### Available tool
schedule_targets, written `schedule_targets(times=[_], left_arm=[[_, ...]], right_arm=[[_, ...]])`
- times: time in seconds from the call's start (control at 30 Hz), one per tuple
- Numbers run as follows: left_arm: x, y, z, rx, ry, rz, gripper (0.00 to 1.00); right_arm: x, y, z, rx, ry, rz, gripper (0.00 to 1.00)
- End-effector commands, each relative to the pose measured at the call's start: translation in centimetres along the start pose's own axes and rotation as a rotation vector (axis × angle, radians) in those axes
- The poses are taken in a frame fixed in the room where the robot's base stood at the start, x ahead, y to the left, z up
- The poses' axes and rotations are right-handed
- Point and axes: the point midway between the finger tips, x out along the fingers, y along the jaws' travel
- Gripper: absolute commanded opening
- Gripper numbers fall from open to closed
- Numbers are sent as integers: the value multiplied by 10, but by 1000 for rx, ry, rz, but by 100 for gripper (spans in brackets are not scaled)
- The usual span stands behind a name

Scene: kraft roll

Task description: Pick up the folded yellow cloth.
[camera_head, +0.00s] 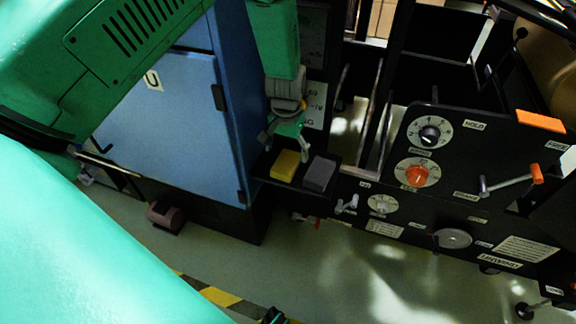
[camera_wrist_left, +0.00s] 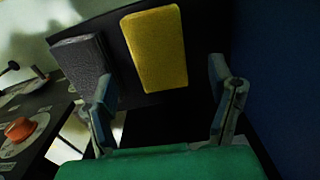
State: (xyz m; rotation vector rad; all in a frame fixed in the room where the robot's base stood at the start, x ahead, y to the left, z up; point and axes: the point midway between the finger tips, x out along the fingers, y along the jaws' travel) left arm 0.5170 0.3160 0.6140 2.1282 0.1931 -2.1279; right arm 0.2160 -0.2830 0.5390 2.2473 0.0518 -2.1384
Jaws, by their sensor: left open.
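The folded yellow cloth (camera_head: 285,165) lies on a small black shelf (camera_head: 262,160) beside the blue cabinet. It also shows in the left wrist view (camera_wrist_left: 155,50) as a thick yellow block. My left gripper (camera_head: 287,148) hangs just above and behind the cloth in the head view, open and empty. In the left wrist view its two fingers (camera_wrist_left: 162,80) stand apart, with the cloth beyond them and roughly between them. No contact with the cloth shows.
A grey block (camera_head: 319,174), perhaps a folded cloth, lies close beside the yellow cloth on its right. The blue cabinet (camera_head: 165,130) rises close on the left. A black machine panel (camera_head: 455,150) with knobs and an orange-handled crank stands to the right.

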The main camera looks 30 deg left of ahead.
Motion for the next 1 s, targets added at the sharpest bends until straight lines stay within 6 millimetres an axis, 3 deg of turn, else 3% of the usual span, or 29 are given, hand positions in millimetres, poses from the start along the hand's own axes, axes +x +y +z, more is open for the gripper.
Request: schedule_targets(times=[0.27, 0.53, 0.67, 0.7, 1.0], left_arm=[[43, 2, 1, 0, -2, -1, 76], [45, 2, 1, 0, 0, -1, 76], [45, 2, 1, 0, -1, -1, 30], [45, 2, 1, 0, -1, -1, 24], [45, 2, 1, 0, -1, -1, 24]], right_arm=[[20, 0, 1, 0, 0, 0, 40], [19, 0, 1, 0, 0, 0, 40], [19, 0, 1, 0, 0, 0, 40], [19, 0, 1, 0, 0, 0, 40], [19, 0, 1, 0, 0, 0, 40]])
